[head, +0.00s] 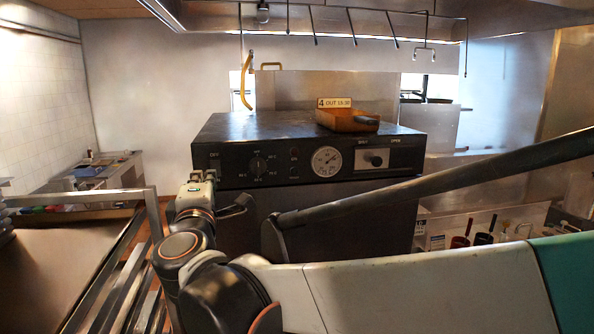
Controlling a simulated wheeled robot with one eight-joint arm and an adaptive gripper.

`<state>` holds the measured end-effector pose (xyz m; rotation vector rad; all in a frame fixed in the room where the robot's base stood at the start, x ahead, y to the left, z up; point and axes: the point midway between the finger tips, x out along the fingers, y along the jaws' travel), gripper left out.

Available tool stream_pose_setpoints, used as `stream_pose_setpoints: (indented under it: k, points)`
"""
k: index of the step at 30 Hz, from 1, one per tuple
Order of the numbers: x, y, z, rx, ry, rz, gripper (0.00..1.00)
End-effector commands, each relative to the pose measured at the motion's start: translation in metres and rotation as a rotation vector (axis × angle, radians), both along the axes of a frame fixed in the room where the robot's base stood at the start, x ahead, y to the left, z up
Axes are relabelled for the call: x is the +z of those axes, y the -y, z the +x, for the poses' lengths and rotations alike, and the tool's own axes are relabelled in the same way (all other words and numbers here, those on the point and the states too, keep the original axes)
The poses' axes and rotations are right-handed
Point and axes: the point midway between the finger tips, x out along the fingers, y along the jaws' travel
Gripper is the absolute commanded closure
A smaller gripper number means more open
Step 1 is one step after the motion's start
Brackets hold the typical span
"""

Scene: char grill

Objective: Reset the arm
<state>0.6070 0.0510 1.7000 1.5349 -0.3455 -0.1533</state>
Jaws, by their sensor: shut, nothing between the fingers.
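My arm reaches in from the lower right, bends at its dark joint and points away toward the black oven-like unit (225,128). My gripper (198,178) is at the far end of the arm, small in the head view, in front of the unit's left front corner. It is shut and holds nothing. Its fingertips are small and dark against the unit, so their detail is hard to see.
An orange-brown tray (347,121) with a label sign (334,103) sits on the unit. A metal rack (150,215) and brown surface (62,258) are at left. A shelf with containers (484,238) is at right. A hood (330,20) hangs overhead.

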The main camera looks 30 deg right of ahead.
Motion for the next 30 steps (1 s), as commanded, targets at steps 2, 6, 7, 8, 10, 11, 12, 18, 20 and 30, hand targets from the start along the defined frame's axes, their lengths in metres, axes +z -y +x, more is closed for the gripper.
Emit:
stream_pose_setpoints:
  k: [2, 6, 7, 8, 10, 11, 12, 18, 20, 30]
  points:
    - [0.0, 0.0, -0.001, 0.0, 0.0, 0.0, 1.0]
    - [-0.002, 0.002, -0.001, -0.002, -0.002, 0.004, 1.0]
    - [-0.005, 0.003, -0.002, -0.004, -0.003, 0.009, 1.0]
    - [-0.009, 0.006, -0.003, -0.009, -0.007, 0.02, 1.0]
    - [-0.026, 0.015, -0.008, -0.025, -0.023, 0.059, 1.0]
    - [-0.036, 0.021, -0.011, -0.035, -0.032, 0.082, 1.0]
    - [-0.052, 0.03, -0.016, -0.051, -0.047, 0.122, 1.0]
    - [-0.154, 0.077, -0.052, -0.153, -0.145, 0.378, 1.0]
    - [-0.185, 0.088, -0.065, -0.183, -0.174, 0.457, 1.0]
    - [-0.362, 0.111, -0.142, -0.329, -0.344, 0.916, 1.0]
